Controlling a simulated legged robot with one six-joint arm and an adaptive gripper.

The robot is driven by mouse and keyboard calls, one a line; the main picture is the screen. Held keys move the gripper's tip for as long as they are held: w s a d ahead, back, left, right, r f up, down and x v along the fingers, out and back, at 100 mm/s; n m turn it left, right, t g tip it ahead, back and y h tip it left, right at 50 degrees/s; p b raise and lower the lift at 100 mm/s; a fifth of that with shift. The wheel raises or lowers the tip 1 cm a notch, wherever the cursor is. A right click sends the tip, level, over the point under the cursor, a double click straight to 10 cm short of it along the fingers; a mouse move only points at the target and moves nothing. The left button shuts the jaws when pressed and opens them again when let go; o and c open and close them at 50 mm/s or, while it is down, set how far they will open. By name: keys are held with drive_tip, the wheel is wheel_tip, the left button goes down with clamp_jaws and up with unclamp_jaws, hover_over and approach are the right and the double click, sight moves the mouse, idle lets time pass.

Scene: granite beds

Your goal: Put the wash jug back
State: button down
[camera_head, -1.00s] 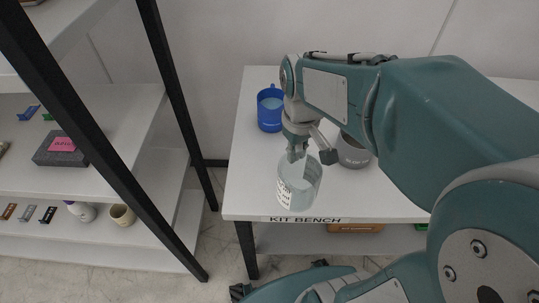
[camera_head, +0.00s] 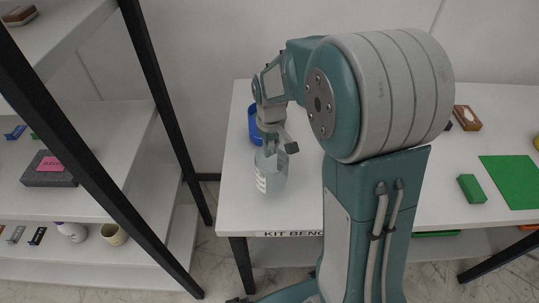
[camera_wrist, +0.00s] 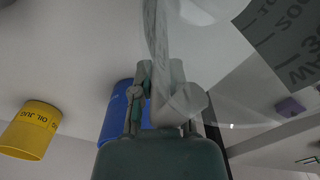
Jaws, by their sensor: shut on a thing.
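The wash jug (camera_head: 270,172) is a clear, pale jug with a white printed label, held above the left part of the kit bench (camera_head: 228,205). My gripper (camera_head: 272,145) is shut on its upper part. In the wrist view my gripper (camera_wrist: 158,95) shows at the middle, with the jug's see-through wall (camera_wrist: 285,45) and part of its "WASH" lettering and scale marks at the upper right. I cannot tell whether the jug's base touches the bench. A blue jug (camera_head: 255,122) stands just behind it, partly hidden by my gripper.
A yellow oil jug (camera_wrist: 30,130) shows in the wrist view. A green mat (camera_head: 515,180), green block (camera_head: 471,188) and brown block (camera_head: 467,118) lie at the bench's right. A black-framed shelf (camera_head: 165,110) stands left. My arm hides the bench's middle.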

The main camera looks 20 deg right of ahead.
sight(270, 157)
drive_tip(key=shift+w+f, duration=0.55)
drive_tip(key=shift+f, duration=1.6)
drive_tip(key=shift+f, duration=0.1)
drive_tip(key=c, duration=0.6)
unclamp_jaws()
drive_tip(key=shift+c, duration=0.2)
